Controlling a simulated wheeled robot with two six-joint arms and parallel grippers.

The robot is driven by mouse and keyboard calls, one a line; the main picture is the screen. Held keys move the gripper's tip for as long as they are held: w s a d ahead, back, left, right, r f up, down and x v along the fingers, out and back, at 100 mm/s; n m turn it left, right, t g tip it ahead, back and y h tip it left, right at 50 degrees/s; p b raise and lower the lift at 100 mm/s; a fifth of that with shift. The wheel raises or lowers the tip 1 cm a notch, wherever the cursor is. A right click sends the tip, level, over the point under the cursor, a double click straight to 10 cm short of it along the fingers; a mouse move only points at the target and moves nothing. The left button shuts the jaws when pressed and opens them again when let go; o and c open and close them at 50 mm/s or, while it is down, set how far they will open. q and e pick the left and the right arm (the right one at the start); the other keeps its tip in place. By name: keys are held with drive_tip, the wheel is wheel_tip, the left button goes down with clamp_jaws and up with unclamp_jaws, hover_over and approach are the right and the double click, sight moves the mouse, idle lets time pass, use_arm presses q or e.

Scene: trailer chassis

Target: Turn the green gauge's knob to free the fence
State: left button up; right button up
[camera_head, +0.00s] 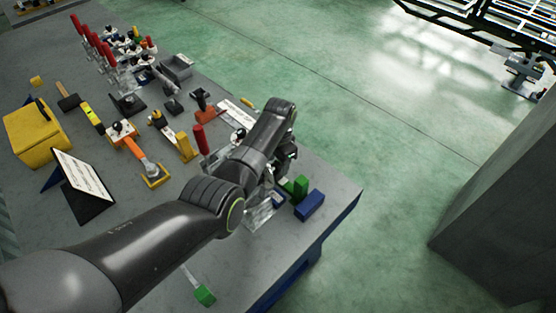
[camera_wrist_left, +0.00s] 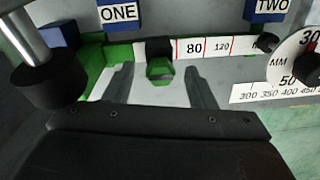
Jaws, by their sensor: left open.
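In the left wrist view, a green gauge (camera_wrist_left: 95,68) lies ahead with a white scale strip (camera_wrist_left: 215,47) marked 80 and 120. A black knob-like part (camera_wrist_left: 158,47) sits on it, above a small green block (camera_wrist_left: 160,69). My left gripper (camera_wrist_left: 159,72) is open, with one finger on each side of the green block; I cannot tell whether they touch it. In the head view my left arm hides most of this gripper and the gauge; green pieces (camera_head: 300,186) show just to its right. I cannot tell which part is the fence. My right gripper is not in view.
Blue blocks labelled ONE (camera_wrist_left: 120,13) and TWO (camera_wrist_left: 268,9) stand behind the gauge. A black cylinder on a metal rod (camera_wrist_left: 48,78) is close at left, and a round MM dial (camera_wrist_left: 298,58) at right. The table (camera_head: 330,190) holds clamps and tools; its corner is near.

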use_arm(q)
drive_tip(key=shift+c, duration=0.7)
drive_tip(key=c, duration=0.8)
drive_tip(key=shift+c, duration=0.2)
